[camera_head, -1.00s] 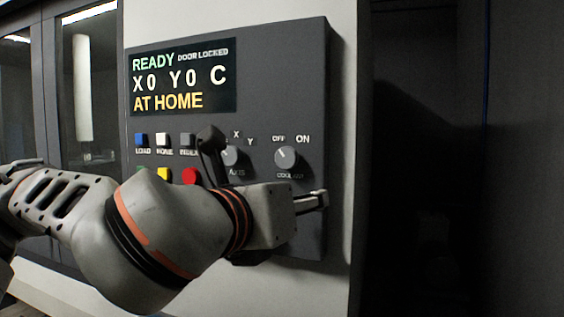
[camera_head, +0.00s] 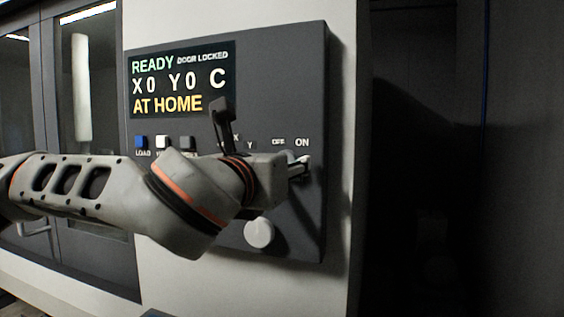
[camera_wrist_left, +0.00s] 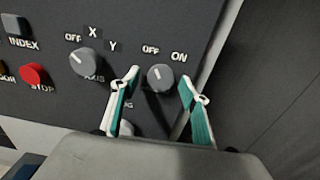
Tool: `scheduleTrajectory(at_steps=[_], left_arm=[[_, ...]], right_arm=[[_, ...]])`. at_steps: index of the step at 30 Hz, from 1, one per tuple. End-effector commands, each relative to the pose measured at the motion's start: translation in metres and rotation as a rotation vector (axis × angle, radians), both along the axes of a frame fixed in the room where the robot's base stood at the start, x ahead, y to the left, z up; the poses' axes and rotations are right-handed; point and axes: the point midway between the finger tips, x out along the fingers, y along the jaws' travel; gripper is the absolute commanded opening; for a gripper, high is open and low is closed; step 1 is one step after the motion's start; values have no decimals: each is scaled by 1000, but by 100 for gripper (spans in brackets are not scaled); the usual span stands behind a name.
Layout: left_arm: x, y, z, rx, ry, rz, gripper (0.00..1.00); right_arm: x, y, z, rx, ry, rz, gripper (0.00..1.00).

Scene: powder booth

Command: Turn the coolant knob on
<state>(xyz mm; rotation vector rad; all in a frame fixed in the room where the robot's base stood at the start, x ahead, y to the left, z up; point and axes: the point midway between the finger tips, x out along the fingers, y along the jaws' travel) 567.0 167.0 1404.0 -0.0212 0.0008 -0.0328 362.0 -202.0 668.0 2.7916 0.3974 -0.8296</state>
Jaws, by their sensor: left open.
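The coolant knob (camera_wrist_left: 160,78) is a grey round dial on the dark control panel, below the OFF and ON labels. Its white mark points up and left, toward OFF. My left gripper (camera_wrist_left: 158,82) is open, with one green-padded finger on each side of the knob in the left wrist view. I cannot tell whether the fingers touch it. In the head view my left gripper (camera_head: 299,166) is in front of the knob's place, just below OFF and ON, and hides most of the knob. My right gripper is not in view.
The axis knob (camera_wrist_left: 83,62) is left of the coolant knob, with a red stop button (camera_wrist_left: 33,74) further left. A round white knob (camera_head: 259,233) sits below my gripper. The panel screen (camera_head: 181,80) reads READY, DOOR LOCKED and AT HOME.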

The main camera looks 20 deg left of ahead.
Motion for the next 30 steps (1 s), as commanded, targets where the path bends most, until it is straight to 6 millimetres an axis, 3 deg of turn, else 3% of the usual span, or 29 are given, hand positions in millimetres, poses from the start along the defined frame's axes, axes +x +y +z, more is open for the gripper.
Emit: scheduleTrajectory(at_steps=[8, 13, 23, 30], left_arm=[[2, 0, 0, -1, 0, -1, 45], [2, 0, 0, -1, 0, -1, 7], [2, 0, 0, 20, -1, 0, 7], [2, 0, 2, 132, -3, -1, 7]], right_arm=[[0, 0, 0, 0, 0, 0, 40], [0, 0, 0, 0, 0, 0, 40], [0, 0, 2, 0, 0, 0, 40], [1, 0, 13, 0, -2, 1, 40]])
